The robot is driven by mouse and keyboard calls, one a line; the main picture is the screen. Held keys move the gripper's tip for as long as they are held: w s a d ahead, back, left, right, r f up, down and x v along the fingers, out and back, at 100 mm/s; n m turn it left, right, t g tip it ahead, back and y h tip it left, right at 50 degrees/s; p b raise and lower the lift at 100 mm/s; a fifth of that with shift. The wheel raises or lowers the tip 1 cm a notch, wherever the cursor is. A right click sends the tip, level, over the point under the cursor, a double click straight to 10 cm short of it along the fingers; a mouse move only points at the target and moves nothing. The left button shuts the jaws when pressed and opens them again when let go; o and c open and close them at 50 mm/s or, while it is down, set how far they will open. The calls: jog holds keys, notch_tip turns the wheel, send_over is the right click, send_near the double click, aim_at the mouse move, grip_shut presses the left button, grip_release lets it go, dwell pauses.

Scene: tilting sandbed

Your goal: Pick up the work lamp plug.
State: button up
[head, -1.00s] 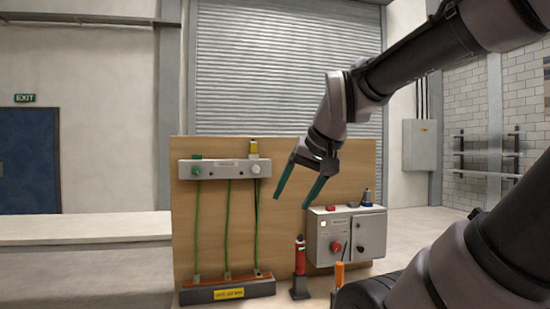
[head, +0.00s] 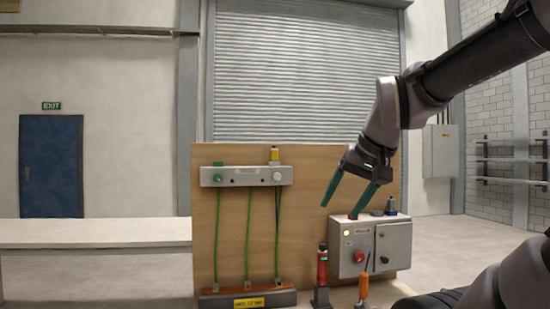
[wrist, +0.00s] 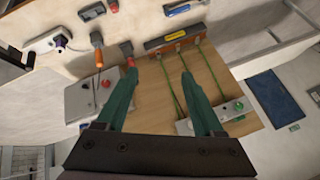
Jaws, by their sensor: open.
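My gripper (head: 340,211) is open, with two green fingers pointing down. It hangs in front of the wooden board (head: 231,225), above the left edge of a grey control box (head: 348,268). I cannot tell which item is the work lamp plug.
Green cords (head: 247,235) run from the strip to a dark bar with a yellow label (head: 249,302). The wrist view shows a white unit with a purple part (wrist: 60,42) and a blue-handled tool (wrist: 180,10). A pale ledge (head: 95,233) lies left.

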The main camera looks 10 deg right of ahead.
jog(key=n+t+h, duration=0.2)
jog(key=n+t, duration=0.2)
jog(key=t, duration=0.7)
send_near(275, 154)
jog(key=w, duration=1.1)
jog(key=shift+w, duration=0.2)
jog(key=shift+r, duration=0.1)
grip_shut()
